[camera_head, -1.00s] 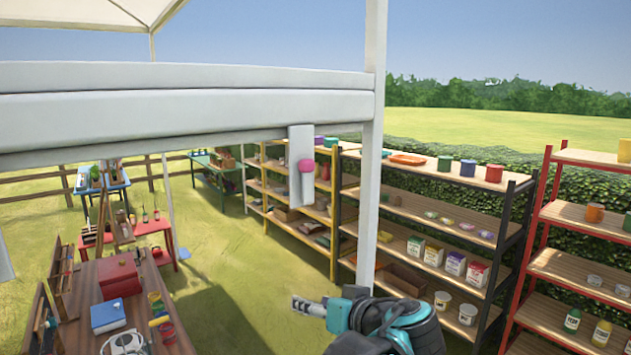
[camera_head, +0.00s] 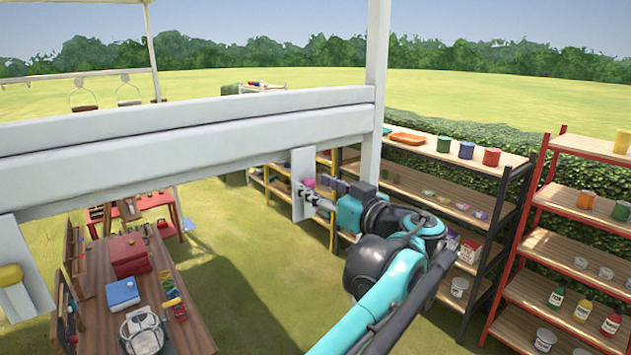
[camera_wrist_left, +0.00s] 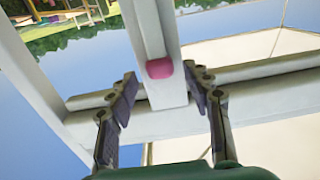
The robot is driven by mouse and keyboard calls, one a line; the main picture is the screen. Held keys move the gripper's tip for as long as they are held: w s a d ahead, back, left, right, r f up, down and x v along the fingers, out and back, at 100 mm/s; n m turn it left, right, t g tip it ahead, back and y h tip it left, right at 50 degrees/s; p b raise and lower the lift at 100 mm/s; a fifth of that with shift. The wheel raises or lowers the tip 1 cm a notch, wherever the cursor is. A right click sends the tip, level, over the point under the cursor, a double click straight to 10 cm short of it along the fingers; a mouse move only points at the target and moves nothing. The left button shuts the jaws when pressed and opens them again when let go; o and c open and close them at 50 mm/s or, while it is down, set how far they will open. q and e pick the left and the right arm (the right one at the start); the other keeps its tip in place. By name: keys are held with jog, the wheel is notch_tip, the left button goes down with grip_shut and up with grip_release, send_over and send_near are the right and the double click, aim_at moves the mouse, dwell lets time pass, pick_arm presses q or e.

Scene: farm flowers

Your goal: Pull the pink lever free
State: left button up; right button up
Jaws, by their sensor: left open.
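The pink lever knob (camera_head: 309,183) sits on a white plate (camera_head: 301,208) hanging from the white beam beside the post. My left gripper (camera_head: 313,196) is at the knob, its fingers partly covering it. In the left wrist view the pink knob (camera_wrist_left: 159,68) shows between the two spread fingertips of the open gripper (camera_wrist_left: 163,74), on a white bar. No finger is seen closed on it; whether a finger touches it I cannot tell. My right gripper is not in view.
The white beam (camera_head: 185,140) runs across above the gripper and meets a white post (camera_head: 376,70). A yellow knob (camera_head: 10,275) is on another plate at the left. Shelves (camera_head: 440,195) with pots stand behind my arm. A wooden table (camera_head: 190,325) is lower left.

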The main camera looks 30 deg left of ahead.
pick_arm(q)
jog(key=shift+w+a, duration=0.1)
jog(key=shift+a, duration=0.3)
grip_shut()
